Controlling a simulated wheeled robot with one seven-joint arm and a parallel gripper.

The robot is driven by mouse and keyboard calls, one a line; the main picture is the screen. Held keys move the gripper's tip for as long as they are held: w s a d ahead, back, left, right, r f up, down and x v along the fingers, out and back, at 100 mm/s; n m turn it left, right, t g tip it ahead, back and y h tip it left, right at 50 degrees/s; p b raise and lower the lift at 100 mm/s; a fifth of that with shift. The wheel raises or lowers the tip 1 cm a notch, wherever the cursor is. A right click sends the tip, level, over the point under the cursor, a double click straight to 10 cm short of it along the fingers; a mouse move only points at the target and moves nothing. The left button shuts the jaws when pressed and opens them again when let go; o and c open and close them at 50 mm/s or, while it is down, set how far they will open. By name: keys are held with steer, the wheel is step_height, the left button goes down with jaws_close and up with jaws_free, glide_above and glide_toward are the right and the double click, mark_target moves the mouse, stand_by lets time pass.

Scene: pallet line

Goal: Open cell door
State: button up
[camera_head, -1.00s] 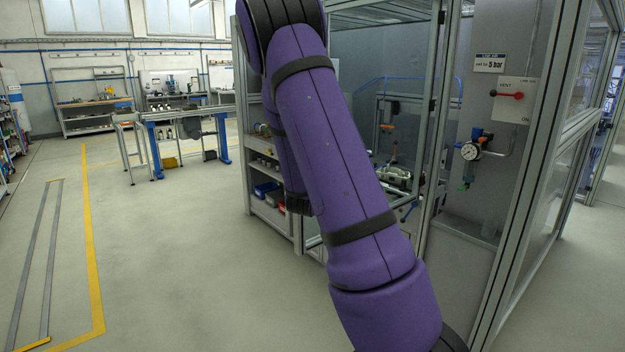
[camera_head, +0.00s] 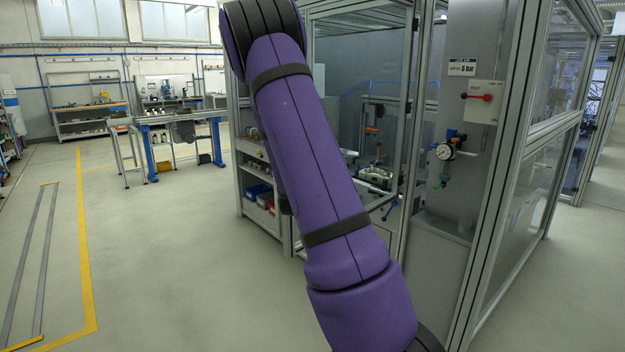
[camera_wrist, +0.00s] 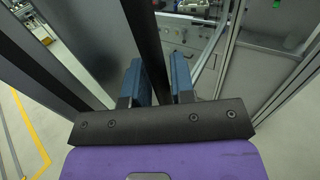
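The cell (camera_head: 397,150) with its grey metal frame stands right of centre in the head view, largely behind my purple arm. My gripper is hidden in that view. In the wrist view, the two blue fingers of my gripper (camera_wrist: 160,82) lie on either side of a long dark bar, which looks like the door handle (camera_wrist: 147,35). A dark grey panel (camera_wrist: 85,40) is left of the bar. The cell interior (camera_wrist: 188,40) shows to its right. How far the door stands open is unclear.
A grey panel with a pressure gauge (camera_head: 445,151) and a red-handled valve (camera_head: 478,97) stands right of the cell opening. Open floor (camera_head: 165,255) with a yellow line lies to the left.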

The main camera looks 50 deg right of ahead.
steer(key=shift+o, duration=1.3)
steer(key=v, duration=1)
steer(key=shift+a, duration=0.35)
steer(key=shift+s, duration=0.15)
